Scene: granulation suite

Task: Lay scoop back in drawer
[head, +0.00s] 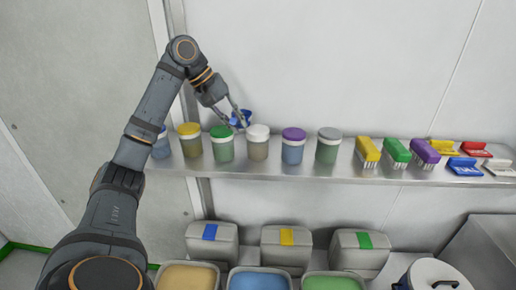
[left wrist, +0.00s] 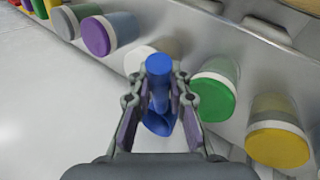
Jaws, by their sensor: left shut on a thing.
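A blue scoop (head: 240,117) is held in my left gripper (head: 237,120), above the shelf among the jars. In the left wrist view the scoop (left wrist: 159,67) lies between the two fingers of the left gripper (left wrist: 159,95), with its round handle end facing away from the camera's base and its bowl nearer the palm. The gripper is close to the white-lidded and green-lidded jars; whether it touches them I cannot tell. No drawer can be made out in either view. My right gripper is not in view.
The metal shelf (head: 300,172) holds several jars, including a green-lidded one (head: 221,142), a white-lidded one (head: 258,142) and a purple-lidded one (head: 293,146). Coloured brushes (head: 397,153) and scrapers stand at right. Below are grey containers (head: 287,248) and open bins (head: 188,276).

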